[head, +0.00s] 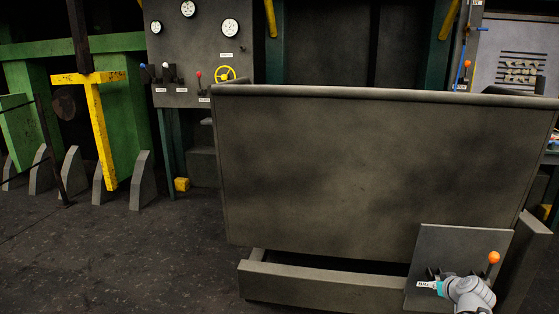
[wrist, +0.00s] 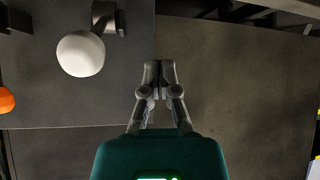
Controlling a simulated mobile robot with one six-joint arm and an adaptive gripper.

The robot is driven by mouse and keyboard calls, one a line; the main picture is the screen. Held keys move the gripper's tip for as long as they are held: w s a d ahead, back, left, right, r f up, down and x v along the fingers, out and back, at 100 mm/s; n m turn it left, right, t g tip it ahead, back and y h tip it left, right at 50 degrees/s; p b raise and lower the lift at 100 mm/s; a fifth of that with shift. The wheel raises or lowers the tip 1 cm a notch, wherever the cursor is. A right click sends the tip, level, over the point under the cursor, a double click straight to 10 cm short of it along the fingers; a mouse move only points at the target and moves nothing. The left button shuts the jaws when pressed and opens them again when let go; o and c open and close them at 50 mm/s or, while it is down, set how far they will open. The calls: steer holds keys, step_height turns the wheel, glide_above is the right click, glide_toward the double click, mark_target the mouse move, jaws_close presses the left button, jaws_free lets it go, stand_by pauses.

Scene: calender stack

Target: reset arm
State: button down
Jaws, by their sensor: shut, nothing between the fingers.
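My gripper (wrist: 158,75) is shut and empty in the wrist view, its fingertips together in front of a dark grey metal surface. In the head view my arm shows at the lower right, close to a small grey panel (head: 460,240); the fingers are too small to make out there. A lever with an orange knob (head: 494,257) stands on that panel, just above and right of my wrist. In the wrist view, a white round knob (wrist: 80,53) is to the left of my fingers, apart from them. An orange knob (wrist: 5,100) is cut off at the left edge.
A large dark grey metal housing (head: 360,180) fills the middle and right, with a low beam (head: 320,284) at its foot. A gauge panel (head: 180,55) stands behind, left of centre. Green frames and a yellow post (head: 103,140) stand at the left. The floor (head: 120,250) at front left is clear.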

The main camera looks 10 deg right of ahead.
steer(key=s+a+r+g+p, duration=0.1)
steer(key=s+a+g+p, duration=0.15)
steer(key=a, duration=0.95)
steer(key=s+a+r+g+y+p, duration=0.15)
steer(key=a+g+p, duration=0.25)
steer(key=a, duration=0.9)
steer(key=s+a+g+h+p, duration=0.1)
steer(key=s+a+g+p, duration=0.2)
steer(key=a, duration=0.9)
step_height(320, 180, up, 38)
steer(key=w+p, duration=0.1)
steer(key=p, duration=3.6)
steer(key=shift+d+g, duration=0.2)
steer(key=shift+g, duration=0.25)
steer(key=shift+f+y, duration=0.1)
steer(key=shift+y, duration=0.15)
steer(key=shift+d, duration=0.1)
